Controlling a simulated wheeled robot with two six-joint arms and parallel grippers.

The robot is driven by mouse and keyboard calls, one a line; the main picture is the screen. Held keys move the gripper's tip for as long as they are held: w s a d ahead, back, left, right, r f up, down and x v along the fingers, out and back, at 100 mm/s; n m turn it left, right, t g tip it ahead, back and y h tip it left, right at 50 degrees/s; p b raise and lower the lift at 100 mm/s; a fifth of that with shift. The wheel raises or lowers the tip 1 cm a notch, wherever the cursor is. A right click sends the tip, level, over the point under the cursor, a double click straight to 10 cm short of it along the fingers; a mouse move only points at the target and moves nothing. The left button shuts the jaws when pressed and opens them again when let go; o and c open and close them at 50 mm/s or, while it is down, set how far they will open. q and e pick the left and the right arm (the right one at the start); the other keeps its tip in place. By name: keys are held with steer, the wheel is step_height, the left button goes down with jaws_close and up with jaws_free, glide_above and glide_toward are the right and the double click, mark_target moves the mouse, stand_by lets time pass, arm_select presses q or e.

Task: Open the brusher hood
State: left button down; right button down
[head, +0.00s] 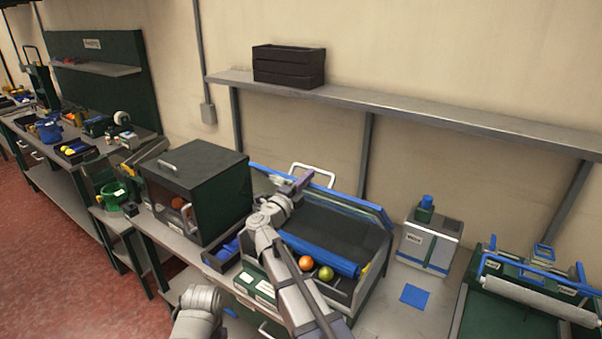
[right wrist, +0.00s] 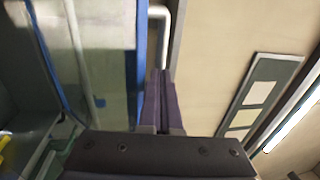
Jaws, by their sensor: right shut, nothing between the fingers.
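The brusher (head: 342,290) stands on the bench in the middle of the head view. Its clear, blue-edged hood (head: 345,203) stands raised at the back, and the blue roller (head: 320,254) shows uncovered in front. The white hood handle (head: 325,172) is at the hood's upper edge; it also shows in the right wrist view (right wrist: 163,14). My right gripper (head: 304,180) is shut and empty, its purple fingers beside the handle and the blue edge. In the right wrist view the fingers (right wrist: 160,88) point toward the handle; I cannot tell whether they touch. My left gripper is not in view.
An orange (head: 306,263) and a green fruit (head: 326,273) lie at the brusher's front. A dark green box machine (head: 200,185) stands to the left, a white-grey device (head: 430,243) to the right. A shelf (head: 420,108) with a black crate (head: 288,67) runs above.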

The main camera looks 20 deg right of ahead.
steer(key=w+d+r+g+y+p, duration=0.1)
steer(key=w+d+r+y+p, duration=0.1)
steer(key=w+d+r+p, duration=0.4)
steer(key=shift+w+d+r+g+y+p, duration=0.3)
steer(key=shift+w+d+p, duration=0.2)
steer(key=shift+d+p, duration=1.3)
steer(key=shift+a+p, duration=0.35)
